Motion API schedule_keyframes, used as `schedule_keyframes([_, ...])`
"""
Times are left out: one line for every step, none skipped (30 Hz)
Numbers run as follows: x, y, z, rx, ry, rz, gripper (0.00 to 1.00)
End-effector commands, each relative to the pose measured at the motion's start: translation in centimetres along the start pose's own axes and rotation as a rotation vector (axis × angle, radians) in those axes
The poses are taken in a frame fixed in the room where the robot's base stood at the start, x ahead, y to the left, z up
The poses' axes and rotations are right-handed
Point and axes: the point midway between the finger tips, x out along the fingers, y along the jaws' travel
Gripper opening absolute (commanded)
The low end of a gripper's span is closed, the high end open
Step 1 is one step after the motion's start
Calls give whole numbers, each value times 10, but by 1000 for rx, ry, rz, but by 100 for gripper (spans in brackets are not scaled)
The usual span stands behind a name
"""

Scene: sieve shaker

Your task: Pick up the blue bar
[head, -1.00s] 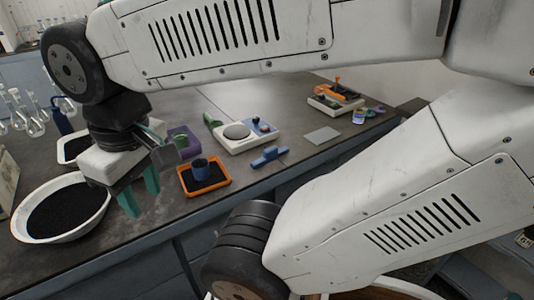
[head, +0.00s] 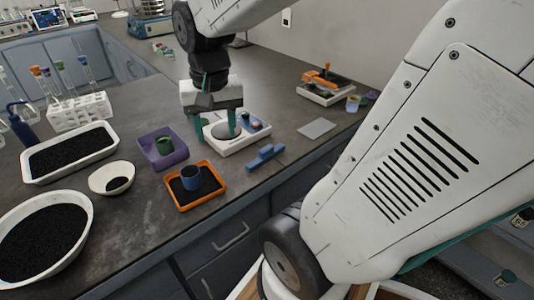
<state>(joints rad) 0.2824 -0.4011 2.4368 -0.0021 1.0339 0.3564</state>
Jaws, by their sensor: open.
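The blue bar (head: 265,157) lies on the dark bench top near its front edge, right of the orange tray and in front of the white device. It has a small raised part in its middle. My gripper (head: 221,131) points down over the white device (head: 247,139), to the left of and behind the bar in the picture. Its green fingers are apart with nothing seen between them.
A purple tray (head: 154,157) holds a green cup (head: 165,146). White bowls and a tray of black grains stand left. A grey plate (head: 317,128) lies right of the bar, with clear bench between.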

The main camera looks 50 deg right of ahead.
Motion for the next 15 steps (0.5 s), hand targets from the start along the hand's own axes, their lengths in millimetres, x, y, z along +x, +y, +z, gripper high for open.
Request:
schedule_keyframes([14, 12, -24, 122, -16, 11, 49])
schedule_keyframes([22, 18, -36, 192, -20, 14, 49])
schedule_keyframes([32, 28, -53, 285, -23, 19, 49])
schedule_keyframes([41, 36, -65, 354, -27, 22, 49])
schedule_keyframes([49, 45, -76, 424, -30, 26, 49])
schedule_keyframes([62, 58, -90, 513, -34, 31, 49])
schedule_keyframes([71, 68, -100, 578, -36, 34, 49])
schedule_keyframes([80, 78, -109, 641, -39, 37, 49])
schedule_keyframes([92, 91, -119, 720, -41, 41, 49])
schedule_keyframes([100, 100, -126, 775, -42, 44, 49])
schedule_keyframes([109, 110, -131, 826, -45, 47, 49])
schedule_keyframes([119, 121, -138, 886, -46, 49, 49])
schedule_keyframes([126, 128, -142, 926, -47, 51, 49])
schedule_keyframes([132, 135, -145, 962, -48, 53, 49])
schedule_keyframes([139, 143, -149, 1001, -49, 55, 49])
